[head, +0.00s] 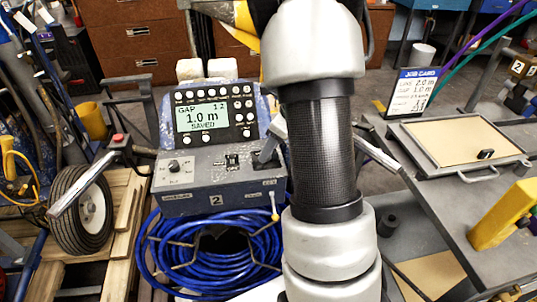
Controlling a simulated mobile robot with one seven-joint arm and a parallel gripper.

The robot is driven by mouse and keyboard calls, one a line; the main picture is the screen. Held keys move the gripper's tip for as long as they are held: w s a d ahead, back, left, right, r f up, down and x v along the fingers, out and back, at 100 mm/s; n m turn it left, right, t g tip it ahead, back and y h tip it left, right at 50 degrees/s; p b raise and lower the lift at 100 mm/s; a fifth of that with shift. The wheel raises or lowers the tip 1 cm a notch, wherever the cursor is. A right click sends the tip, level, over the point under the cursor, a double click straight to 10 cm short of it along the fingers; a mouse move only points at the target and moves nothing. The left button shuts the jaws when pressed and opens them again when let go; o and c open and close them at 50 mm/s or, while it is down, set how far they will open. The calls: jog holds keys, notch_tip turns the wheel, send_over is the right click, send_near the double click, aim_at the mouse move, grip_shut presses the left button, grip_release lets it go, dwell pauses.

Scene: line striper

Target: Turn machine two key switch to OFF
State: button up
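Machine two is a blue and grey striper console with a "2" plate (216,199) on its front. Its display (201,118) reads GAP 1.0 m, SAVED. On the grey lower panel (205,177) are a dark knob (173,166) at the left, a small black switch (232,160) in the middle and a dark lever-like part (264,160) at the right. A small pale key-like piece (274,205) hangs from the panel's lower right corner. I cannot read which setting the key switch is at. My gripper is not visible.
Coiled blue hose (168,255) hangs below the console. A wheel (83,210) and wooden pallet (118,262) lie left. At right, a grey bench (440,215) bears a job card (411,92), a tan-topped tray (462,142) and a yellow block (502,215).

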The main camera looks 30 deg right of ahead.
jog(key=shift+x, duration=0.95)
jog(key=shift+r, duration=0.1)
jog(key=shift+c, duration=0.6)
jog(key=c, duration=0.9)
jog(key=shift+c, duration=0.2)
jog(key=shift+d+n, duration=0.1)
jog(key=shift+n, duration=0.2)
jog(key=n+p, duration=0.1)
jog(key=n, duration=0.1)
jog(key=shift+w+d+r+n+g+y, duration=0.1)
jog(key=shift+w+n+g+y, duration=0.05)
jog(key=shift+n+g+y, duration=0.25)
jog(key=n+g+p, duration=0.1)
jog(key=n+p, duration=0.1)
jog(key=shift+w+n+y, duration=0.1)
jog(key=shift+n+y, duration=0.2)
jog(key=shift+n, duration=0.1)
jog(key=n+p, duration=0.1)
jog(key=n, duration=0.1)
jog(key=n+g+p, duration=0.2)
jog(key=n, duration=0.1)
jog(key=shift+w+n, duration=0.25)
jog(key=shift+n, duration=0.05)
